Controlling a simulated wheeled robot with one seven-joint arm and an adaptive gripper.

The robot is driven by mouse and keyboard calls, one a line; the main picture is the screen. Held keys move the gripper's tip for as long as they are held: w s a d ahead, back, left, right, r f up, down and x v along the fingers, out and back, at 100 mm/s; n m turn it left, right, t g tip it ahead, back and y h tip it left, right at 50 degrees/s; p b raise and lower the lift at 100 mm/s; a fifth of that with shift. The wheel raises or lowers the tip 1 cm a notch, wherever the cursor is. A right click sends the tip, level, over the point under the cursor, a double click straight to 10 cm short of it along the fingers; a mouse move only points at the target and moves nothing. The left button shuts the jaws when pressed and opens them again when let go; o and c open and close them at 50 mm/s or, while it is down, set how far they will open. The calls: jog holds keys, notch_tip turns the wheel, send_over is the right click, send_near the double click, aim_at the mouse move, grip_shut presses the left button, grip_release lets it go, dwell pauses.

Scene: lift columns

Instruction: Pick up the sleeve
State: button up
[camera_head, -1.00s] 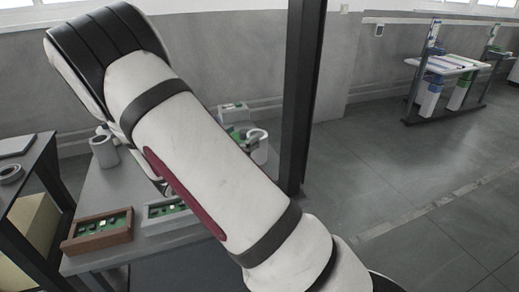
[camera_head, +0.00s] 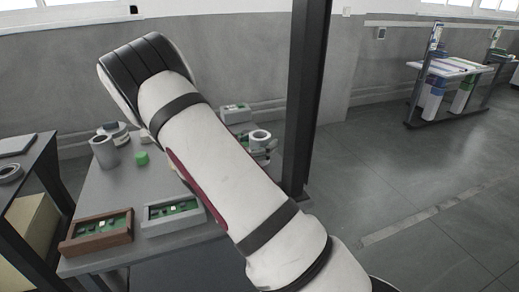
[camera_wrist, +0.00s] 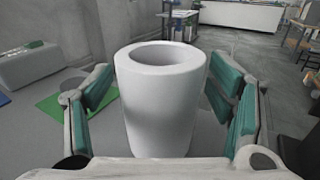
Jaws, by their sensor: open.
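The sleeve, a white hollow cylinder (camera_wrist: 162,110), stands upright in the middle of the wrist view with its round opening facing up. My gripper (camera_wrist: 160,88) is open, with one green-padded finger on each side of the sleeve. A gap shows on the right; I cannot tell if either pad touches it. In the head view the sleeve (camera_head: 260,136) shows just right of my arm, at the table's far right, with part of my gripper (camera_head: 264,152) beside it. My arm hides much of that area.
On the grey table (camera_head: 105,190) are a grey hollow cylinder (camera_head: 104,152), a green block (camera_head: 142,158) and two trays with green boards, one brown (camera_head: 97,232) and one grey (camera_head: 174,216). A grey box (camera_head: 236,113) stands behind the sleeve. A dark post (camera_head: 304,100) rises close right.

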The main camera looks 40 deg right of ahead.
jog(key=shift+d, duration=0.1)
jog(key=c, duration=1.4)
notch_tip(320, 180, up, 13)
jog(key=p, duration=0.4)
